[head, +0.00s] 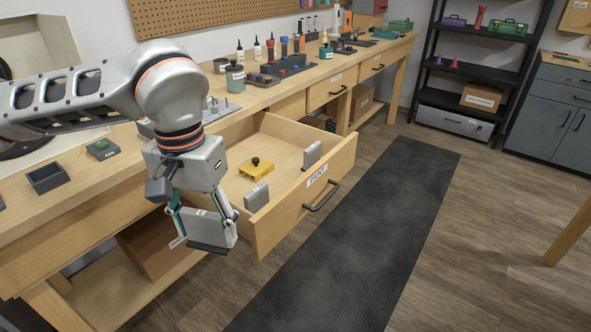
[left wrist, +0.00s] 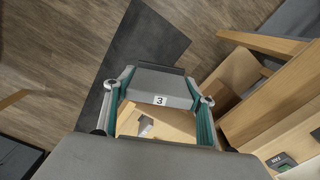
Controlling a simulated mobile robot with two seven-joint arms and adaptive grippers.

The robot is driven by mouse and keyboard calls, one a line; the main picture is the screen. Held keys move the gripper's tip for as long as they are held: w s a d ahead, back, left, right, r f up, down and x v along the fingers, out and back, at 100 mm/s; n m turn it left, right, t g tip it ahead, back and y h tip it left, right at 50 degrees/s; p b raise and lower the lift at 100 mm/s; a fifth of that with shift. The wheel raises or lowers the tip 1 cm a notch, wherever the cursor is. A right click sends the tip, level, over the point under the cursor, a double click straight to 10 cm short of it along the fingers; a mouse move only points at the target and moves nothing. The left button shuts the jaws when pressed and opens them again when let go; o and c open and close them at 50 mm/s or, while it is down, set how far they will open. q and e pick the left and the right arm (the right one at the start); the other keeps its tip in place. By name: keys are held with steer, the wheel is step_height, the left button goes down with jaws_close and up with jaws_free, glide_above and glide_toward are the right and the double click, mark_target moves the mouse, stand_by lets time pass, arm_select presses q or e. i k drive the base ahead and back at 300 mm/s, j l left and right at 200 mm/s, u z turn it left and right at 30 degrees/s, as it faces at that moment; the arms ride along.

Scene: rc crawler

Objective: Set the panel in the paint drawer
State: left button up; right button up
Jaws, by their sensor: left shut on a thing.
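The paint drawer (head: 285,222) is pulled open from the workbench, its front label reading something like PAINT. My left gripper (head: 207,222) is shut on a grey panel (head: 218,232), held to the left of the drawer's near side wall, outside the drawer. In the left wrist view the panel (left wrist: 160,84) lies between the two fingers (left wrist: 158,100) and shows a label "3". Inside the drawer are two small grey upright pieces (head: 257,196) (head: 312,155) and a yellow block with a black knob (head: 256,169). My right gripper is not in view.
The workbench (head: 95,190) holds a small dark open box (head: 47,177), a dark labelled block (head: 102,149) and several bottles at the back. A cardboard box (head: 150,247) sits under the bench. A dark mat (head: 370,215) covers clear floor beyond the drawer.

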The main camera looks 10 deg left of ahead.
mark_target(282, 154)
steer(key=i+j+z, duration=0.2)
steer(key=z, duration=0.15)
steer(key=i+j+z, duration=0.15)
steer(key=j+z, duration=0.2)
steer(key=i+j, duration=0.1)
steer(key=j, duration=0.2)
steer(key=i+j+z, duration=0.1)
steer(key=j, duration=0.2)
steer(key=i+j, duration=0.15)
steer(key=j, duration=0.15)
steer(key=i+j, duration=0.1)
steer(key=j, duration=0.25)
steer(key=z, duration=0.05)
